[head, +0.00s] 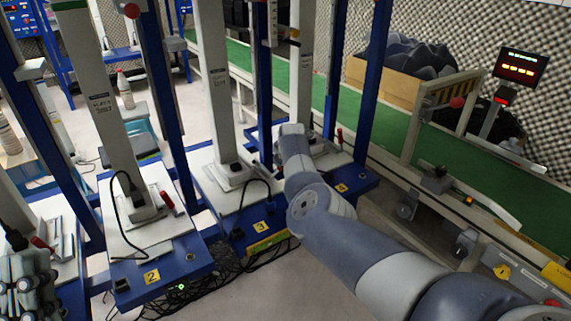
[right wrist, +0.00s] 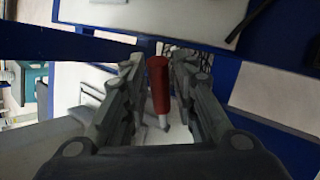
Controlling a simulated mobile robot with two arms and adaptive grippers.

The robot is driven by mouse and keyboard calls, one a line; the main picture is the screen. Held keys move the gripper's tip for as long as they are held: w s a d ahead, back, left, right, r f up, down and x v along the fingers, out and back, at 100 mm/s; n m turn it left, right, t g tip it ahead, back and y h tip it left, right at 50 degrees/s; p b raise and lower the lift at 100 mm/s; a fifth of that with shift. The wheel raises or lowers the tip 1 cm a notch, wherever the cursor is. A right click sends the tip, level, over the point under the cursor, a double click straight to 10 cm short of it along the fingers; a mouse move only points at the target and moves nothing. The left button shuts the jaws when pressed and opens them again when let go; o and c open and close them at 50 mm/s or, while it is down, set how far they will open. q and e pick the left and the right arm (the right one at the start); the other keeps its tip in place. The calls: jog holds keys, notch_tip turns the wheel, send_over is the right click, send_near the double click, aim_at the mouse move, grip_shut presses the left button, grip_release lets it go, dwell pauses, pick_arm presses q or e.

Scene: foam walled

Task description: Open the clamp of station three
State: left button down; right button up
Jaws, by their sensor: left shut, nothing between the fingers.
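Station three is a white plate on a blue base with a yellow "3" label (head: 260,226) in the head view. My right arm covers the area right of its grey column (head: 218,90), so its clamp handle and my right gripper are hidden there. In the right wrist view a red clamp handle (right wrist: 158,85) with a pale metal stem lies between the two fingers of my right gripper (right wrist: 159,78). The fingers stand apart, one on each side, with narrow gaps to the handle. My left gripper (head: 33,285) is shut and empty at the lower left, far from station three.
Station two (head: 151,276) stands to the left with its red handle (head: 167,201). Station four (head: 342,188) is right of my arm, with a red handle (head: 340,134). Blue posts rise between stations. Black cables (head: 225,268) lie on the floor. A green conveyor (head: 375,134) runs behind.

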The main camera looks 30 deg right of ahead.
dwell(0.4)
jog(key=shift+s+a+r, duration=0.2)
jog(key=shift+s+r, duration=0.1)
jog(key=shift+r, duration=0.35)
jog(key=v, duration=1)
jog(key=shift+s, duration=0.25)
jog(key=shift+r, duration=0.1)
